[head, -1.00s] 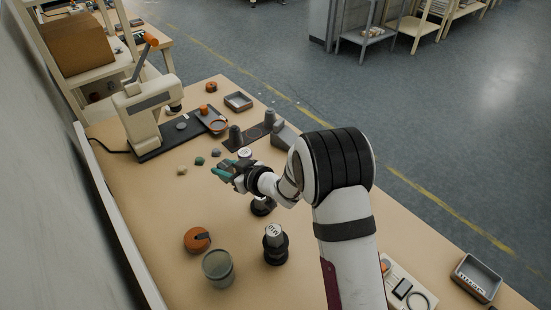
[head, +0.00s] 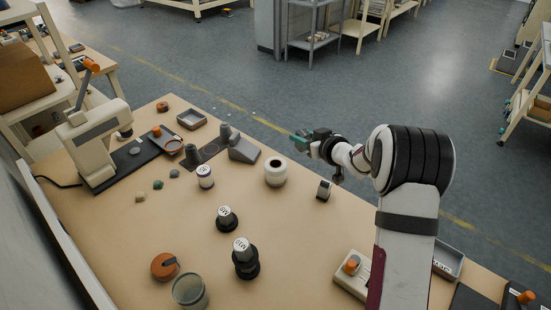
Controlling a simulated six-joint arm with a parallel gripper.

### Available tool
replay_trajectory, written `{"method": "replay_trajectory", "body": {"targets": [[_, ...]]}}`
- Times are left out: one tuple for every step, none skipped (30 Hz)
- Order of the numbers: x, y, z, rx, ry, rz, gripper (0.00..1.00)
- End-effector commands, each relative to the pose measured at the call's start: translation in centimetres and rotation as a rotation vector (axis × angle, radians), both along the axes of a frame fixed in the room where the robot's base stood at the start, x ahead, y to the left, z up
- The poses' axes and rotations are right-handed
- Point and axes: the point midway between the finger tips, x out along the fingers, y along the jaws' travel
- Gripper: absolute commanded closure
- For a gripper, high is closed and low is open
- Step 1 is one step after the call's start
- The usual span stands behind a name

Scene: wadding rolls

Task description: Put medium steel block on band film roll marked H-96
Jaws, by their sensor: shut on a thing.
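My gripper (head: 299,138) has teal fingers and is raised near the bench's far right edge in the head view. It is shut, but what it holds is too small and dark to make out. Upright rolls stand on the bench: a white-topped one with a dark band (head: 205,176), a dark one with a white label (head: 227,218), a taller dark one with a white label (head: 243,257) and a white one with a dark hole (head: 276,173). The labels are too small to read surely, so I cannot tell which is H-96. I cannot pick out the medium steel block.
A press-like machine (head: 93,135) stands at the back left. A small grey-topped object (head: 324,190) lies below my wrist. An orange round piece (head: 164,266) and a glass jar (head: 189,290) stand at the front left. A grey tray (head: 192,119) is at the back.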

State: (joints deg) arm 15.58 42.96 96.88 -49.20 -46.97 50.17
Motion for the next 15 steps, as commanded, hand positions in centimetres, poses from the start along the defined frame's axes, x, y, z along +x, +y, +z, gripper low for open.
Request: {"method": "replay_trajectory", "body": {"targets": [[0.7,1.7,-1.0,0.001,0.003,0.006,1.0],[1.2,2.5,-1.6,0.002,0.002,0.006,1.0],[1.7,3.6,-2.3,0.001,0.002,0.006,1.0],[2.1,4.3,-2.8,0.001,0.0,0.005,1.0],[2.4,4.9,-3.3,0.001,0.001,0.005,1.0],[2.8,5.7,-3.7,-0.001,0.0,0.006,1.0],[3.1,6.1,-4.1,0.0,0.0,0.003,1.0],[3.3,6.5,-4.3,0.0,-0.001,0.004,1.0],[3.5,6.9,-4.6,0.0,-0.001,0.002,1.0],[3.6,7.0,-4.8,0.0,0.0,0.002,1.0],[3.7,7.1,-5.1,-0.001,0.001,0.002,1.0],[3.8,7.2,-5.9,0.001,0.001,0.001,1.0],[3.7,7.2,-6.6,0.0,0.001,0.002,1.0],[3.7,7.2,-7.2,0.0,0.002,0.001,1.0],[3.7,7.2,-7.9,0.0,0.002,0.001,1.0]]}}
